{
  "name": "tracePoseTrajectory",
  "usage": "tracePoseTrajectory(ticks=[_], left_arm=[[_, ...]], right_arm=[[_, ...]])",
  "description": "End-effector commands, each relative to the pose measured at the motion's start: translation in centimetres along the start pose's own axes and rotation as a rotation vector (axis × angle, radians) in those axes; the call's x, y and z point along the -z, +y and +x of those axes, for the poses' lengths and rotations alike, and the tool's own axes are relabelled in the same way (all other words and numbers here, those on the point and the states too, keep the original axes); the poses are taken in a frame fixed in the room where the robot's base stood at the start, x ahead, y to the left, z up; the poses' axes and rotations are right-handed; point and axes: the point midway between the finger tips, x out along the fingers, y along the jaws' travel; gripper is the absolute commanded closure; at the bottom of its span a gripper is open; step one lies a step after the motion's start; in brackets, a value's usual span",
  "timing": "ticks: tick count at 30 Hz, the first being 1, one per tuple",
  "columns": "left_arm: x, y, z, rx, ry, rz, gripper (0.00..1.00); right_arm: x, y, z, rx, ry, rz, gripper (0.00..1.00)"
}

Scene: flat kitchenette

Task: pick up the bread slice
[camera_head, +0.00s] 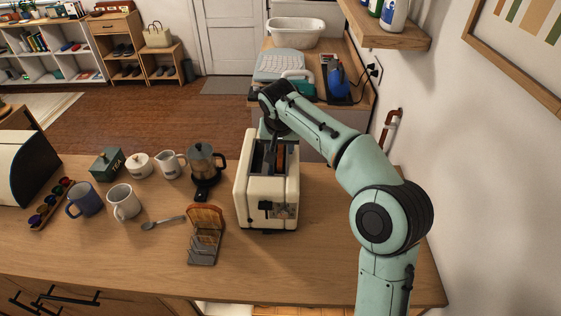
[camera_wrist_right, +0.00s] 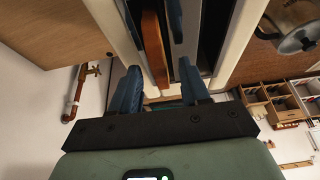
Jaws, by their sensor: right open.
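A cream toaster (camera_head: 245,190) stands on the wooden counter, its long slots running away from me. A brown bread slice (camera_head: 281,160) stands upright in its right slot, and it also shows in the right wrist view (camera_wrist_right: 154,50). My right gripper (camera_head: 273,138) reaches over the toaster's far part from above, pointing down. In the right wrist view its blue fingers (camera_wrist_right: 160,70) are apart, and the slice's edge appears between them. I cannot tell whether either finger touches it. More bread (camera_head: 207,216) stands in a metal rack left of the toaster. My left gripper is not in view.
A coffee pot (camera_head: 203,165) stands close left of the toaster. Two mugs (camera_head: 124,202), a spoon (camera_head: 163,223), a tea tin (camera_head: 107,164) and jugs are farther left. The counter right of the toaster is clear beneath my right arm; a wall bounds it.

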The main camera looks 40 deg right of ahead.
Motion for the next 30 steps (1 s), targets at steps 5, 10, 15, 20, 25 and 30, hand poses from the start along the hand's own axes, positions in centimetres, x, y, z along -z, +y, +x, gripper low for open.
tracePoseTrajectory(ticks=[5, 10, 15, 20, 25, 30], left_arm=[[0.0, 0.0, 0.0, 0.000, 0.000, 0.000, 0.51], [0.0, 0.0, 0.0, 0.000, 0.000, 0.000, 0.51], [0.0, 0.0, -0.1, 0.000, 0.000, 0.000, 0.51], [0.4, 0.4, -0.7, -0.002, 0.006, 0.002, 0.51], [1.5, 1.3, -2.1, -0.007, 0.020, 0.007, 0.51], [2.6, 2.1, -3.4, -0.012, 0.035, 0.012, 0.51]], right_arm=[[0.0, 0.0, -0.1, 0.000, 0.000, 0.000, 0.90], [0.0, 0.0, -0.1, 0.000, 0.001, 0.000, 1.00], [0.1, 0.0, -0.2, 0.000, 0.001, 0.000, 1.00], [0.8, -0.1, -1.7, 0.003, 0.005, 0.002, 1.00], [2.2, -0.2, -5.1, 0.005, 0.007, 0.002, 1.00], [3.4, -0.1, -8.0, 0.005, 0.006, 0.002, 1.00]])
